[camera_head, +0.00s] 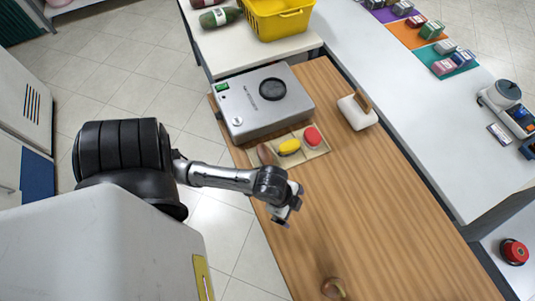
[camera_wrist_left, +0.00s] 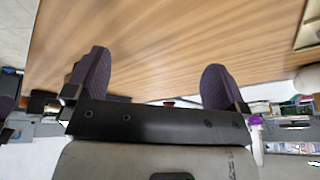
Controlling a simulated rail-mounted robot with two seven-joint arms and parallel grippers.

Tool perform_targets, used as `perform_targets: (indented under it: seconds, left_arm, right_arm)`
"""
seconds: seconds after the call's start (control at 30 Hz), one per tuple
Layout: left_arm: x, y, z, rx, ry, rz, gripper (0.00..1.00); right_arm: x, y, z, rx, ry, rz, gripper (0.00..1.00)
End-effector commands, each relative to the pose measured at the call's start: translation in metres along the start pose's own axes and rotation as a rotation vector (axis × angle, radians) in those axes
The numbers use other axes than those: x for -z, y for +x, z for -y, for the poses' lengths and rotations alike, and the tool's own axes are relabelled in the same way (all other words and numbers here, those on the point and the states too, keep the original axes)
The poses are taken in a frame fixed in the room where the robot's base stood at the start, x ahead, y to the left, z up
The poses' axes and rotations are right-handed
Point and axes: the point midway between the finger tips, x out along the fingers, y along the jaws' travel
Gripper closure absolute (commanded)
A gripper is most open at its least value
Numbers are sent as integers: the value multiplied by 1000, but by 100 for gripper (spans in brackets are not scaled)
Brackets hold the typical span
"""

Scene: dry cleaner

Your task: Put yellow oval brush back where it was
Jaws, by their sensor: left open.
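A yellow oval brush (camera_head: 289,147) lies in the middle of a shallow beige tray (camera_head: 318,153) on the wooden table. In the same tray a brown oval piece (camera_head: 266,154) is on its left and a red piece (camera_head: 312,137) on its right. My left gripper (camera_head: 288,207) is over the table's left edge, below the tray in the picture and apart from it. In the left wrist view the gripper (camera_wrist_left: 153,72) has its two dark fingers wide apart, with only bare wood showing between them. My right gripper is not in view.
A grey box machine (camera_head: 262,103) stands behind the tray. A brown round object (camera_head: 333,288) lies near the front. The wooden table's middle (camera_head: 390,210) is clear. A yellow basket (camera_head: 278,18) stands at the back.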

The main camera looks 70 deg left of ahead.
Motion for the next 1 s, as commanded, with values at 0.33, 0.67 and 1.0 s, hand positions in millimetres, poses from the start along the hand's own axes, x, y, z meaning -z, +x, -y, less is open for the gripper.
perform_targets:
  seconds: [0.33,0.67,1.0]
  left_arm:
    - [-46,-18,-29,128,-502,72,0]
    - [-55,-22,-31,154,-567,91,0]
    - [-54,-22,-31,153,-564,90,0]
  right_arm:
    - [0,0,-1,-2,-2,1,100]
    - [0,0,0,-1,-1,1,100]
    - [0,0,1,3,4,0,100]
